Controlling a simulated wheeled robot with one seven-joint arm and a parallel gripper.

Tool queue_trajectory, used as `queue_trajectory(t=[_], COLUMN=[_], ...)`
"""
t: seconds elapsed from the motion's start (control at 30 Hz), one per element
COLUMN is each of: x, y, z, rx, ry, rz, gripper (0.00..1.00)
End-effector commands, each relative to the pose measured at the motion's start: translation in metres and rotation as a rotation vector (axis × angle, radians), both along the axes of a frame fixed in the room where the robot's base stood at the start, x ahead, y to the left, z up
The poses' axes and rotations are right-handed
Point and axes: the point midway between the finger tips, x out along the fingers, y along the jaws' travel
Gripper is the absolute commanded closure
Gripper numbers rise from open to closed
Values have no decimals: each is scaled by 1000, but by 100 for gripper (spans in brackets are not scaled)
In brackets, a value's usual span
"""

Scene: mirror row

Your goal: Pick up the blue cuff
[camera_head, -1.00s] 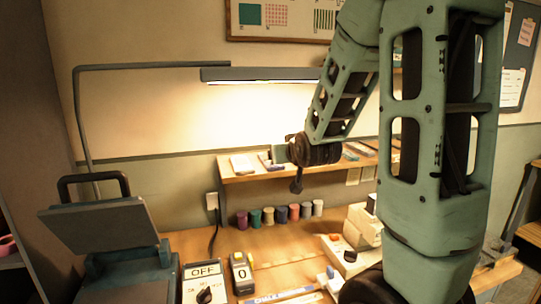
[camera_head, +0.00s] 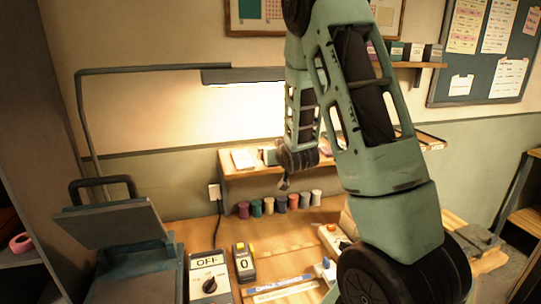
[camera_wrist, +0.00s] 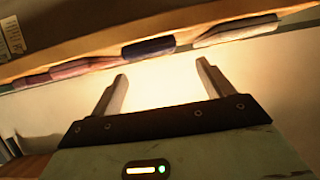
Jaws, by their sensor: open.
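In the wrist view, a dark blue rounded piece (camera_wrist: 148,47), which looks like the blue cuff, sits along the edge of a wooden board, between reddish pieces and a pale one. My gripper (camera_wrist: 162,72) is open and empty, its two fingers spread apart, and the blue piece shows beyond the fingertips without touching them. In the head view, my gripper (camera_head: 268,155) is at the wall shelf, partly hidden by my wrist. I cannot make out the blue piece at the shelf there.
The wall shelf (camera_head: 238,177) runs behind my arm. Several coloured cylinders (camera_head: 268,206), one blue, stand in a row on the bench below. A switch box (camera_head: 208,285), a counter (camera_head: 243,262) and a lamp (camera_head: 230,75) are nearby. My arm hides the bench's right part.

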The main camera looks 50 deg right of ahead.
Motion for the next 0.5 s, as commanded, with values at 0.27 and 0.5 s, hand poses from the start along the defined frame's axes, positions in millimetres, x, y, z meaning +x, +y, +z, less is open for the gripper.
queue_trajectory(t=[0.27, 0.5], x=[16, 34], y=[-15, -27], z=[-11, -22], rx=[1, 0], ry=[3, 0], rz=[-1, 0], gripper=[20, 20])
